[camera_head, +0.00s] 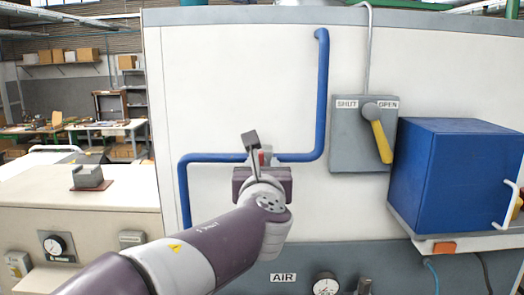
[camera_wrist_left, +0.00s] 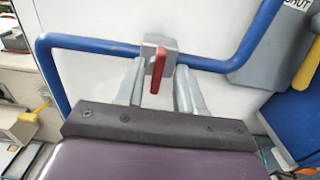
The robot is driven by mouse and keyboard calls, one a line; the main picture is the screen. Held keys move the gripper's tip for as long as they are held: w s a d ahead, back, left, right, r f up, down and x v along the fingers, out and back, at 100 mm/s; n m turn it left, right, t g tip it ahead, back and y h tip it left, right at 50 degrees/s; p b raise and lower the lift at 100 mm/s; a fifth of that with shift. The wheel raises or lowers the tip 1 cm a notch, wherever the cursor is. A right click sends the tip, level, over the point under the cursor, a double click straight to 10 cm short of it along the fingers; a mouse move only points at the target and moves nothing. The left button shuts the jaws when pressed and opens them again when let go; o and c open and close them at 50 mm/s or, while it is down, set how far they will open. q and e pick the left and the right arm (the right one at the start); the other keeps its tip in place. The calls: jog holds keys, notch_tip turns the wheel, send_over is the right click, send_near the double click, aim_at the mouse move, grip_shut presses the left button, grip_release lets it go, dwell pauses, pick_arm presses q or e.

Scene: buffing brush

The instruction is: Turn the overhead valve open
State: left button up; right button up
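A small grey valve (camera_wrist_left: 158,46) with a red lever (camera_wrist_left: 158,70) sits on a blue pipe (camera_head: 323,90). In the left wrist view the lever points down, across the pipe. In the head view it is mostly hidden behind my left gripper (camera_head: 260,150). My left gripper (camera_wrist_left: 160,72) is open, with one finger on each side of the red lever and visible gaps on both sides. A grey box (camera_head: 345,145) marked SHUT and OPEN carries a yellow handle (camera_head: 381,141) that points down and slightly right. My right gripper is not in view.
A blue box (camera_head: 455,175) juts out at the right on a shelf. A gauge (camera_head: 326,285) and an AIR label (camera_head: 283,277) are below. A cream cabinet (camera_head: 110,215) stands at the left. The white panel (camera_head: 240,80) above the pipe is clear.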

pick_arm(q)
jog(key=shift+w+r, duration=0.1)
jog(key=shift+w, duration=0.45)
jog(key=shift+w+a, duration=0.2)
jog(key=shift+w, duration=0.05)
jog(key=shift+c, duration=0.3)
jog(key=c, duration=0.5)
jog(key=shift+d, duration=0.15)
grip_shut()
jog(key=shift+f, duration=0.2)
jog(key=n+b, duration=0.4)
jog(key=n, duration=0.2)
jog(key=n+b, duration=0.5)
jog(key=n, duration=0.1)
jog(key=n+b, duration=0.5)
jog(key=shift+a+f+n, duration=0.25)
jog(key=shift+f+n, duration=0.1)
jog(key=shift+n, duration=0.05)
